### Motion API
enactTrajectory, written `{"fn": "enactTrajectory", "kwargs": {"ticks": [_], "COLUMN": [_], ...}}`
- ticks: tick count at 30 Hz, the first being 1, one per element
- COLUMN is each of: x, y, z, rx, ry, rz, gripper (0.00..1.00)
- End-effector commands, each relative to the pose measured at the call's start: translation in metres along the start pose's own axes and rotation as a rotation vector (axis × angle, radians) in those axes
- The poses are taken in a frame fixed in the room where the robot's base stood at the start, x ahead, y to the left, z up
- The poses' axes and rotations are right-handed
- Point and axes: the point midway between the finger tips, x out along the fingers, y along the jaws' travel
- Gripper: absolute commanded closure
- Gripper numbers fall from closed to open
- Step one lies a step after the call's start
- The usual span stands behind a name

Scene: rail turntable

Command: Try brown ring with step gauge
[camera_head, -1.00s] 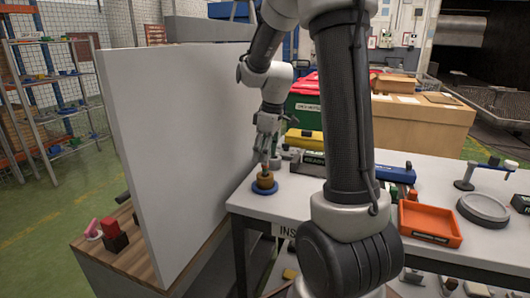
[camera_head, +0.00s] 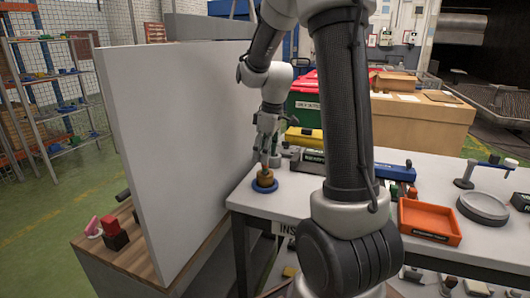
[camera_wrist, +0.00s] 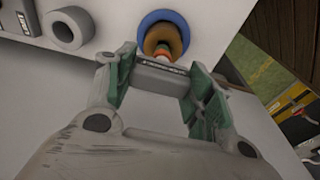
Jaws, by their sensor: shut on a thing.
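My gripper (camera_wrist: 160,85) is shut on the step gauge (camera_wrist: 160,77), a grey block with a label, held across between the green-padded fingers. Its red-and-pale stepped end points at the brown ring (camera_wrist: 163,33). The ring lies on a round blue base (camera_wrist: 181,20) at the near left corner of the table. In the head view my gripper (camera_head: 266,146) is right above the brown ring (camera_head: 265,178) and the blue base (camera_head: 265,186). The gauge tip appears to be at the ring's opening. I cannot tell how far in it is.
A tall white panel (camera_head: 180,140) stands close left of my gripper. A grey ring (camera_wrist: 68,29) lies beside the blue base. An orange tray (camera_head: 430,222) and a round grey dish (camera_head: 484,207) are at the right of the white table (camera_head: 290,203).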

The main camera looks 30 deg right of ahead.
Motion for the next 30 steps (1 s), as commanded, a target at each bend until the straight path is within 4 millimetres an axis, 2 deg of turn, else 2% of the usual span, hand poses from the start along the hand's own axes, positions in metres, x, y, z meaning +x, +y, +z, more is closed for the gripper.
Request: {"fn": "enactTrajectory", "kwargs": {"ticks": [30], "x": [0.0077], "y": [0.0000], "z": [0.0011], "rx": [0.000], "ry": [0.000], "rz": [0.000], "gripper": [0.74]}}
